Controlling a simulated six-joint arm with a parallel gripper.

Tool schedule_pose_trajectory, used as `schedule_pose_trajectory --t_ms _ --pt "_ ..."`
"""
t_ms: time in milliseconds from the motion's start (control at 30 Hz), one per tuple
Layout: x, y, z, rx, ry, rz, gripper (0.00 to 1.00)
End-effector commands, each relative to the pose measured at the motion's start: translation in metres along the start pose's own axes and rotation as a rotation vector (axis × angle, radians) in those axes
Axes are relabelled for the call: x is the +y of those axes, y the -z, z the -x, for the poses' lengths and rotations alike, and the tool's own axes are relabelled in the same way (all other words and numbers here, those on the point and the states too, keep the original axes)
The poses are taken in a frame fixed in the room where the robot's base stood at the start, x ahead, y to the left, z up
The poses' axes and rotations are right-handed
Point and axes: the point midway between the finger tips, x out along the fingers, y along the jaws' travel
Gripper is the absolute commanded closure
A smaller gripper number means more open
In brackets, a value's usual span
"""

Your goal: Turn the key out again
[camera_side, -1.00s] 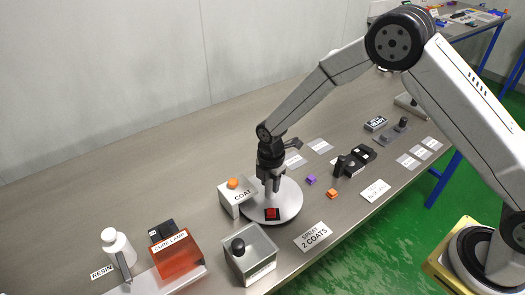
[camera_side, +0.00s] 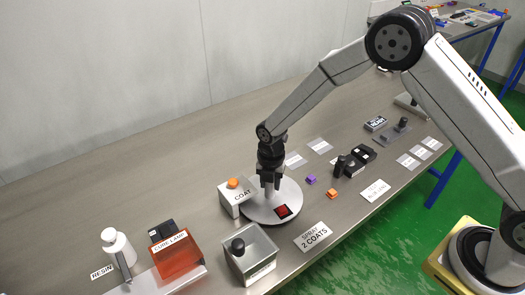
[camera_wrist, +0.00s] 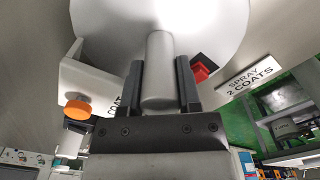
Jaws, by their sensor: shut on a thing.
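A red key (camera_side: 283,210) sits on a black square base near the front rim of a round pale turntable (camera_side: 255,213). In the wrist view the red key (camera_wrist: 201,73) shows partly behind the right finger. My gripper (camera_side: 270,185) is upright over the turntable, shut on its grey centre post (camera_wrist: 160,60). The post stands between the two dark fingers in the wrist view. A pale box labelled COAT (camera_side: 230,202) with an orange knob (camera_side: 233,183) stands at the turntable's left edge, clear of the key.
An open clear-walled box (camera_side: 262,262) with a dark knob stands in front. The SPRAY 2 COATS card (camera_side: 313,236) lies to its right. A CURE LAMP hood (camera_side: 177,257) and white RESIN bottle (camera_side: 118,247) stand at left. Purple (camera_side: 311,180) and orange (camera_side: 332,194) blocks lie right of the turntable.

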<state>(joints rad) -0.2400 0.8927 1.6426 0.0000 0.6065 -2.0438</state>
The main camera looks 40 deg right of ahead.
Motion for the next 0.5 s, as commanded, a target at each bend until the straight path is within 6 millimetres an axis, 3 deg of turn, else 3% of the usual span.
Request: schedule_pose_trajectory --t_ms 500 --pt "0.0004 -0.0005 0.0009 -0.001 -0.001 0.090 1.00"
